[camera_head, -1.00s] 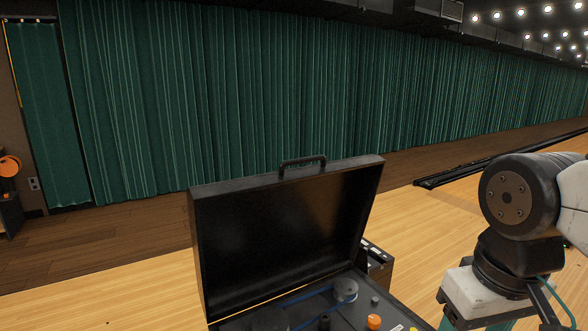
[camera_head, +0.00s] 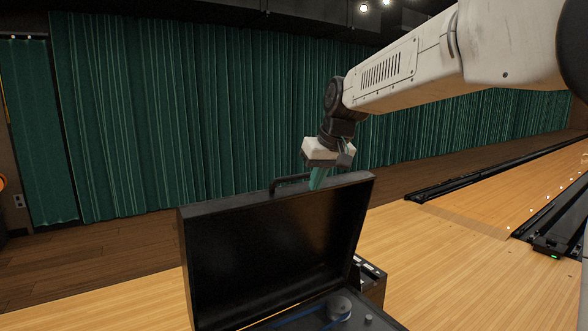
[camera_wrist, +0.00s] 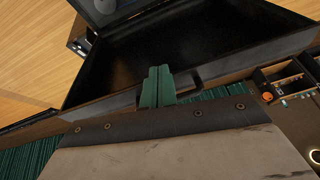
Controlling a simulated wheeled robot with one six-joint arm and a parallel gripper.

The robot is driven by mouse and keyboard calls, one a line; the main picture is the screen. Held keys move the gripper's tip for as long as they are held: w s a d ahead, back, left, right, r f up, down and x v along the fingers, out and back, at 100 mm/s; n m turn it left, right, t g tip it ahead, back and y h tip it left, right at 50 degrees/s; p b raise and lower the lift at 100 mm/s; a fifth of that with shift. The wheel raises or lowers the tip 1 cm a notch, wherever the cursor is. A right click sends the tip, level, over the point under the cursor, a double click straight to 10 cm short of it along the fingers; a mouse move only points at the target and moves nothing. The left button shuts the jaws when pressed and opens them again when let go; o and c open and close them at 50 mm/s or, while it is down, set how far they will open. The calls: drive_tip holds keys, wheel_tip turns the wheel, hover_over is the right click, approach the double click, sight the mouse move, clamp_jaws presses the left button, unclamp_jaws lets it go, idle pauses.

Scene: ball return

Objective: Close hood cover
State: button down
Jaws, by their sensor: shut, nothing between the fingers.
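The hood cover (camera_head: 275,255) is a black box-like lid standing raised and open, its dark hollow inside facing me. Its handle (camera_head: 291,178) is on the top edge. The hood also shows in the wrist view (camera_wrist: 215,45), with the handle (camera_wrist: 187,78) just right of the fingers. My gripper (camera_head: 316,186) reaches over the top edge near the right end of the handle, green fingers pointing down. In the wrist view its fingers (camera_wrist: 157,82) are together and empty, overlapping the hood's edge. I cannot tell whether they touch it.
Under the hood, the machine's pulley (camera_head: 339,307) and a blue belt show. A small box (camera_head: 369,278) sits behind the hood at right. Green curtains (camera_head: 180,110) hang at the back. Bowling lanes (camera_head: 500,215) run off to the right, with open wood floor between.

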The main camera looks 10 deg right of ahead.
drive_tip(key=w+a+r+n+t+y, duration=0.15)
drive_tip(key=w+r+t, duration=0.25)
drive_tip(key=w+r, duration=0.55)
hover_over(292, 186)
drive_tip(key=w+a, duration=0.1)
drive_tip(key=w, duration=0.2)
drive_tip(key=shift+h, duration=0.25)
drive_tip(key=f, duration=0.8)
drive_tip(key=shift+s+f, duration=0.15)
drive_tip(key=shift+s, duration=0.05)
drive_tip(key=shift+s+d+f, duration=0.15)
drive_tip(key=shift+s+d, duration=0.1)
drive_tip(key=shift+s, duration=0.4)
drive_tip(key=shift+s+d+f, duration=0.1)
drive_tip(key=shift+s+d, duration=0.1)
drive_tip(key=shift+s, duration=0.4)
drive_tip(key=shift+s+d+f, duration=0.25)
drive_tip(key=shift+s+f, duration=0.15)
drive_tip(key=shift+s, duration=0.15)
